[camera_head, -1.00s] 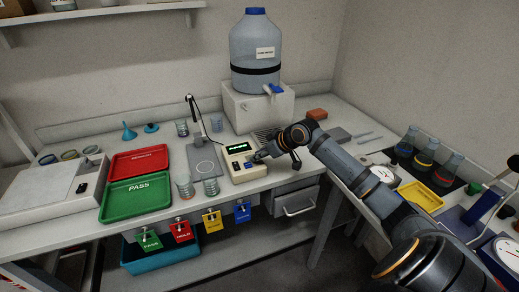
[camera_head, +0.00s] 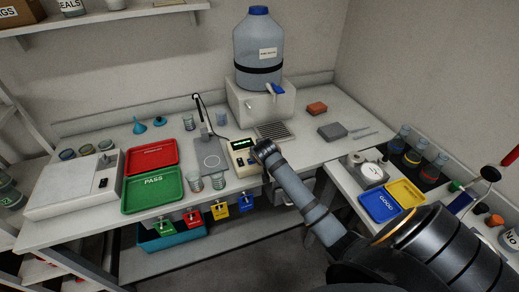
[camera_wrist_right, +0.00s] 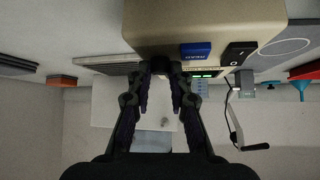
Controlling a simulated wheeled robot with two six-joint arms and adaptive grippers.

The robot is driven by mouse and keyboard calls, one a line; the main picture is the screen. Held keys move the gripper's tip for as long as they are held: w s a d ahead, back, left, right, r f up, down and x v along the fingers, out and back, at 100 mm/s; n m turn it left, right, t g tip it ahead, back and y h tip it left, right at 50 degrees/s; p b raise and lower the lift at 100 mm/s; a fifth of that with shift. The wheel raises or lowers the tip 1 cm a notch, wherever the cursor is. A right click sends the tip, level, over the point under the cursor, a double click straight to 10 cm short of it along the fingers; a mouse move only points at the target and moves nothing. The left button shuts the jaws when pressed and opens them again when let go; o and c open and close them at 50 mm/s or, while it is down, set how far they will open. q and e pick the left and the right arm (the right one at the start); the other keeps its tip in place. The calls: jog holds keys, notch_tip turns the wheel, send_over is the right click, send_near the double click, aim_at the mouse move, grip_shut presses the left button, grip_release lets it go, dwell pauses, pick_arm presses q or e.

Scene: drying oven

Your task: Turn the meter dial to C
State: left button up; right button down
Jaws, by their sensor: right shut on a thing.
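The meter is a small beige box with a lit green display; its case (camera_head: 238,165) stands near the front edge of the bench. In the right wrist view the case (camera_wrist_right: 165,32) fills the top, upside down, with a blue button (camera_wrist_right: 196,50) and a black switch (camera_wrist_right: 239,53). My right gripper (camera_wrist_right: 161,68) is shut at the meter's face, and it also reaches the meter's right side in the head view (camera_head: 257,152). The dial between its fingertips is hidden, and its pointer and letters cannot be read. My left gripper is not in view.
A large water bottle (camera_head: 258,45) on a pale stand is behind the meter. Glass beakers (camera_head: 218,180), a red tray (camera_head: 150,157) and a green tray (camera_head: 153,191) lie left of it. Blue (camera_head: 381,206) and yellow (camera_head: 406,193) trays are on the right bench.

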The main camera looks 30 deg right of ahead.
jog(key=shift+m+h, duration=0.3)
jog(key=shift+m, duration=0.2)
jog(key=c, duration=1.5)
grip_release()
jog(key=v, duration=1.2)
jog(key=shift+w+a, duration=0.1)
jog(key=shift+w, duration=0.05)
